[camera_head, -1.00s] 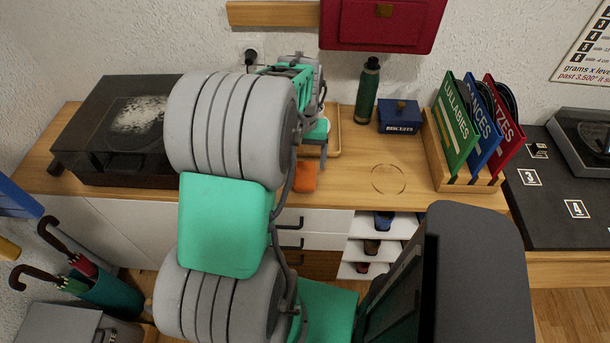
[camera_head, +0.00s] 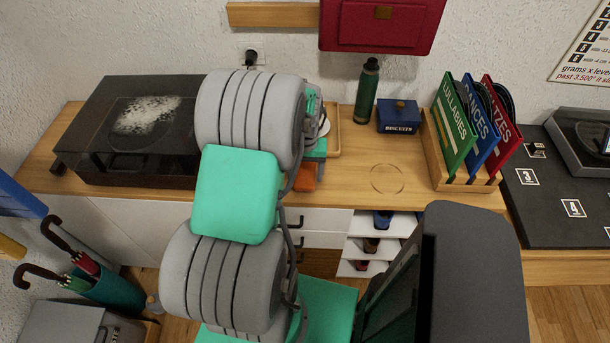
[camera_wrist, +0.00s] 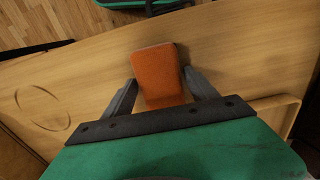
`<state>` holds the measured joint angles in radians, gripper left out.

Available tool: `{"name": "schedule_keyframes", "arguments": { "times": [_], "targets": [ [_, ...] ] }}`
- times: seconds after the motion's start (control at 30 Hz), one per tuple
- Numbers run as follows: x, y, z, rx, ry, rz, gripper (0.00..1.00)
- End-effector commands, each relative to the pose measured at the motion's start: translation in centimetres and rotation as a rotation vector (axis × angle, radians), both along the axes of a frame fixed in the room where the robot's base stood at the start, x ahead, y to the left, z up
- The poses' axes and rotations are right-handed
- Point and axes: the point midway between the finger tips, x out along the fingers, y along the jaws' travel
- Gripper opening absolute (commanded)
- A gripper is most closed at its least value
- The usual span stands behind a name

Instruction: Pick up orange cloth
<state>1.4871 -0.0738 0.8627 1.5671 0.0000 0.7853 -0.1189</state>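The orange cloth (camera_wrist: 157,72) is a small folded block on the wooden counter. In the wrist view it lies between the two dark fingers of my gripper (camera_wrist: 160,77), which are apart on either side of it. A narrow gap shows at the left finger; the right finger is very close to the cloth, and I cannot tell if it touches. In the head view the cloth (camera_head: 306,177) shows only in part near the counter's front edge, beside my arm, which hides most of my gripper.
A wooden tray (camera_wrist: 283,103) lies close to the gripper on the counter. A dark-lidded turntable (camera_head: 115,135) stands at left. A green bottle (camera_head: 367,92), a blue biscuit tin (camera_head: 398,116) and a record rack (camera_head: 447,158) stand at right. The counter around the ring mark is clear.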

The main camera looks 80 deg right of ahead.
Motion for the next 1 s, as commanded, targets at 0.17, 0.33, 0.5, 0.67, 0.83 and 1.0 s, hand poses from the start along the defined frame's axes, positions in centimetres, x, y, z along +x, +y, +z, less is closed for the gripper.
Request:
{"name": "schedule_keyframes", "arguments": {
  "times": [0.17,0.33,0.5,0.67,0.83,1.0],
  "targets": [
    [0.0,0.0,0.0,0.0,0.0,0.0,0.52],
    [0.0,0.0,0.0,0.0,0.0,0.0,0.38],
    [0.0,0.0,0.0,0.0,0.0,0.0,0.24],
    [0.0,0.0,0.0,0.0,0.0,0.0,0.17],
    [0.0,0.0,0.1,-0.001,0.0,0.0,0.17],
    [0.0,-0.1,1.2,-0.003,-0.001,0.0,0.17]
  ]
}}
